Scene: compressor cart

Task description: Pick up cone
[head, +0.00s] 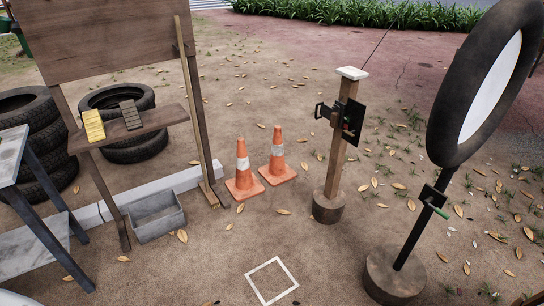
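Two orange traffic cones with white bands stand upright side by side on the dirt ground in the middle of the head view. The left cone (243,172) is slightly nearer, and the right cone (277,160) is slightly farther back. Each has a square orange base, and the bases are very close together; I cannot tell whether they touch. Neither of my grippers shows in this view.
A wooden board stand (145,125) and a grey bin (156,215) are left of the cones. A wooden post (338,150) and a round tyre-framed stand (393,275) are on the right. A white square outline (271,281) marks clear ground in front.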

